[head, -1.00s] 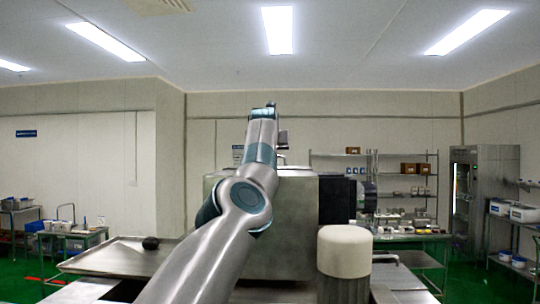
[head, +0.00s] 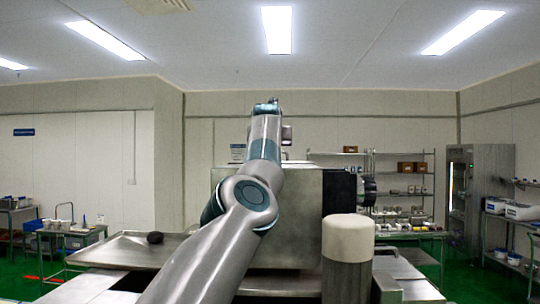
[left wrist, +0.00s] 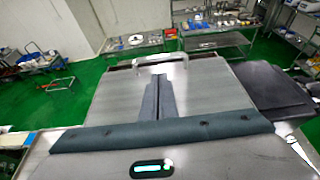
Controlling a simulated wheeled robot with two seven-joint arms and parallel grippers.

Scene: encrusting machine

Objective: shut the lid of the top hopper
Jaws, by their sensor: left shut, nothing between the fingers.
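The steel machine (head: 300,215) stands straight ahead in the head view, its upper front partly covered by my left arm. In the left wrist view, a broad flat steel panel (left wrist: 210,90) with a bar handle (left wrist: 160,60) near its far edge lies below my left gripper (left wrist: 157,78). It looks like the hopper lid; I cannot tell whether it is fully down. My left gripper's fingers are shut together with nothing between them, pointing toward the handle; contact is unclear. In the head view the fingers are hidden behind the arm. My right gripper is not in view.
A pale-capped cylinder (head: 348,238) stands in front of the machine at right. A dark motor-like block (head: 340,192) juts from its right side. A steel tray (head: 125,250) with a small dark object (head: 155,238) is at left. Shelves and carts stand farther back.

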